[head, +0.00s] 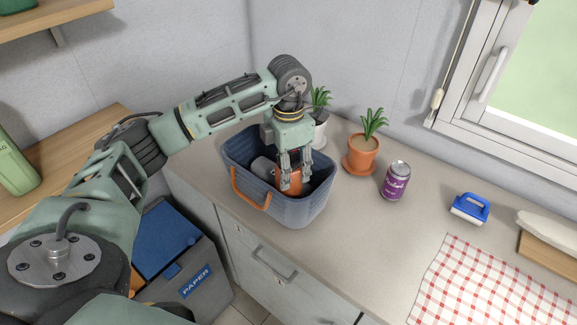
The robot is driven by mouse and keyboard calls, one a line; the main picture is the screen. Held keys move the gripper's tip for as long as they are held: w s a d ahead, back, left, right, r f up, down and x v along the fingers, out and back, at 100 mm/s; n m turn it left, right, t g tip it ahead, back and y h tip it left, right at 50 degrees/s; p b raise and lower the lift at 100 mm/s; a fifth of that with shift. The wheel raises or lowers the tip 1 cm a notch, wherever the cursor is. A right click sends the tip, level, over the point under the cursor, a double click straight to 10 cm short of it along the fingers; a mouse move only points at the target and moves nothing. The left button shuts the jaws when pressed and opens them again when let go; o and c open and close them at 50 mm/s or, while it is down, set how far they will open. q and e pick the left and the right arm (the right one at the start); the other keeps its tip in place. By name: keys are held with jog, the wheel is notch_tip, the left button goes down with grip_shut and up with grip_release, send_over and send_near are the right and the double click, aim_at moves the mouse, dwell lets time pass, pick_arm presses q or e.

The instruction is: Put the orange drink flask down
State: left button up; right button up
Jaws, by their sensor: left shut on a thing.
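The orange drink flask (288,183) is inside the blue-grey washtub basin (295,213) on the counter, partly hidden by my fingers and the tub wall. My left gripper (294,186) points down into the tub and is shut on the flask. I cannot tell whether the flask touches the tub floor. A grey rounded thing (262,168) lies beside it in the tub, and something dark is at its right. My right gripper does not show.
A second plant (320,120) stands behind the tub. Clear counter lies right of the tub.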

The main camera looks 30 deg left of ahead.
pick_arm(q)
jog(key=o, duration=1.5)
notch_tip(320, 180, up, 6)
jog(key=shift+r+b, duration=0.2)
jog(key=shift+b, duration=0.9)
notch_tip(320, 180, up, 5)
jog(key=shift+f, duration=0.2)
jog(key=shift+r, duration=0.8)
jog(key=shift+s+f, duration=0.1)
